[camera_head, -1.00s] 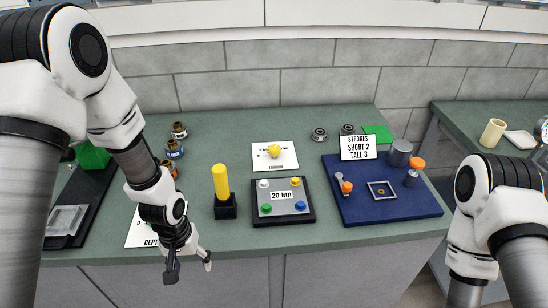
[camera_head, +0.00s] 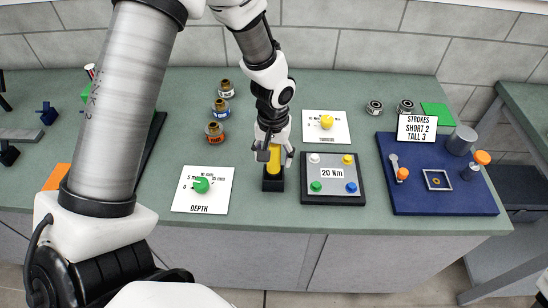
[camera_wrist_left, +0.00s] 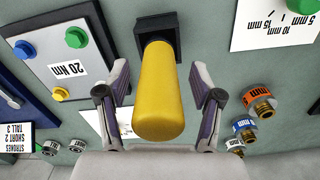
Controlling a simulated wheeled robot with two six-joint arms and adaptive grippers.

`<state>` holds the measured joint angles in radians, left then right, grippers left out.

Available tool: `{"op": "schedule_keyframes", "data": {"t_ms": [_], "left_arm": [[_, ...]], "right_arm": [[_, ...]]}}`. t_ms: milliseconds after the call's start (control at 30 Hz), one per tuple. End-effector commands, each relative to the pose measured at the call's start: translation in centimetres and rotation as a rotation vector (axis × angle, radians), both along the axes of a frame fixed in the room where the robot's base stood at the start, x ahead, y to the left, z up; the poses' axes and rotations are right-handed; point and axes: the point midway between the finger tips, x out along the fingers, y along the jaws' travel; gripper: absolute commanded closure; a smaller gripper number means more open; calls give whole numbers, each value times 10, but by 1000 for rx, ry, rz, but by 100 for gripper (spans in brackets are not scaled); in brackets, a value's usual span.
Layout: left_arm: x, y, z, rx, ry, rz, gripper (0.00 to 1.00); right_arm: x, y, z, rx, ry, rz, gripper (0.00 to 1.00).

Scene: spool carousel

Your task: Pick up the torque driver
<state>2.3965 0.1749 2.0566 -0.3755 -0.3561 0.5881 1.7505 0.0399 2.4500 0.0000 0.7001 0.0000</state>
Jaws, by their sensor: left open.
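The torque driver appears to be the yellow upright handle (camera_head: 273,158) standing in a black square holder (camera_head: 273,184) on the green bench. My left gripper (camera_head: 272,150) is over it, pointing down, and hides much of the handle. In the left wrist view the yellow handle (camera_wrist_left: 163,90) lies between the two open fingers of my left gripper (camera_wrist_left: 158,75). Gaps show on both sides, and contact cannot be seen. The holder (camera_wrist_left: 158,32) is beyond the fingertips. My right gripper is out of view.
The 20 Nm button panel (camera_head: 333,188) stands close right of the holder. The DEPTH card (camera_head: 203,190) with a green knob lies left, below several ringed brass fittings (camera_head: 221,106). A blue tray (camera_head: 440,200) with parts is farther right.

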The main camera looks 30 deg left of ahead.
Motion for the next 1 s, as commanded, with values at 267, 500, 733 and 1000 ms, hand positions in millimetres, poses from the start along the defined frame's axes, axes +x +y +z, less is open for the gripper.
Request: {"op": "schedule_keyframes", "data": {"t_ms": [267, 500, 733, 1000], "left_arm": [[0, 0, -2, 0, -1, 0, 59], [0, 0, -2, 0, -2, 0, 98], [1, 0, 1, 0, -3, 0, 98], [2, 0, 53, 0, -9, 1, 98]], "right_arm": [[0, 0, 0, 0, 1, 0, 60], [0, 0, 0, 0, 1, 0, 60], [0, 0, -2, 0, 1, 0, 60], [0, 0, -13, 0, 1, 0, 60]]}}
